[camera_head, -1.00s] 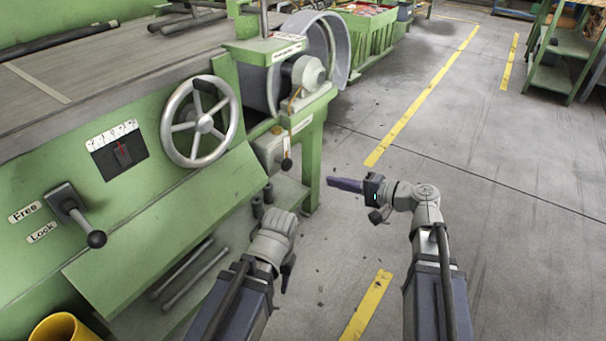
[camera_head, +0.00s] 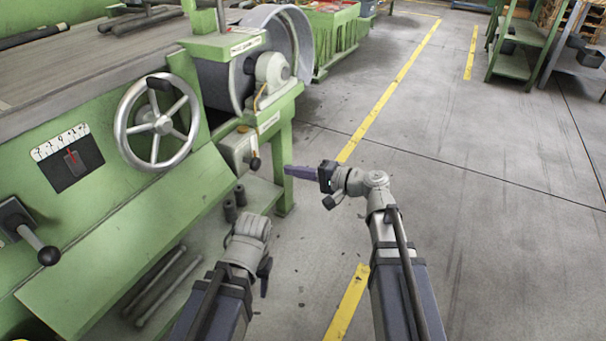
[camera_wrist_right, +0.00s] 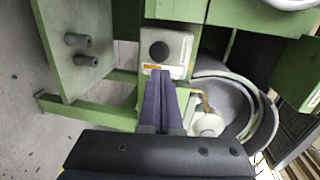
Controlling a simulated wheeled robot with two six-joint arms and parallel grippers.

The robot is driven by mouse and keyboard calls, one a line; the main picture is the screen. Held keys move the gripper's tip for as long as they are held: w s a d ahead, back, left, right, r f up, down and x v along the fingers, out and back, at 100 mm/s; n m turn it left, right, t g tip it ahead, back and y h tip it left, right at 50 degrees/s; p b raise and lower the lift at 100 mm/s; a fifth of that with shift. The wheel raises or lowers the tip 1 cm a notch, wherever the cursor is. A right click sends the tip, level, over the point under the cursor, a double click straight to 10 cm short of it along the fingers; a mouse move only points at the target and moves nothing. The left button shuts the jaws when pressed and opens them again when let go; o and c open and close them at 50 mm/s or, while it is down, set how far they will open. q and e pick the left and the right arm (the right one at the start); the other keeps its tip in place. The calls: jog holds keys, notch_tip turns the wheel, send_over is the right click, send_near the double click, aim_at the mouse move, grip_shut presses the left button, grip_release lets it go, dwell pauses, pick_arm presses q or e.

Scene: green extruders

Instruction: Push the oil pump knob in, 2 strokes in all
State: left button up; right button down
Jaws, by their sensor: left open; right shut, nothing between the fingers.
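The oil pump knob (camera_head: 254,163) is a dark round knob on a pale box (camera_head: 238,148) on the green machine's side, below the drum. In the right wrist view the knob (camera_wrist_right: 159,50) faces me on the box (camera_wrist_right: 178,50). My right gripper (camera_head: 287,170) is shut and empty, its purple fingers pointing at the box from the right. In the head view a small gap shows between fingertips and knob. In the wrist view the fingertips (camera_wrist_right: 160,73) appear just below the knob. My left gripper (camera_head: 264,278) hangs low, dark fingers downward, open, away from the knob.
A handwheel (camera_head: 157,121) and a lever with a black ball (camera_head: 38,244) are on the machine's front. A green leg (camera_head: 285,160) stands beside the box. Two short dark posts (camera_head: 235,202) stand below it.

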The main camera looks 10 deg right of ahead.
aim_at(258, 162)
jog(key=b+x, duration=0.1)
jog(key=x, duration=0.7)
jog(key=shift+w, duration=0.15)
pick_arm(q)
jog(key=shift+f, duration=0.65)
pick_arm(e)
jog(key=shift+a, duration=0.1)
jog(key=x, duration=0.3)
jog(key=shift+r, duration=0.25)
pick_arm(q)
jog(key=shift+d, duration=0.1)
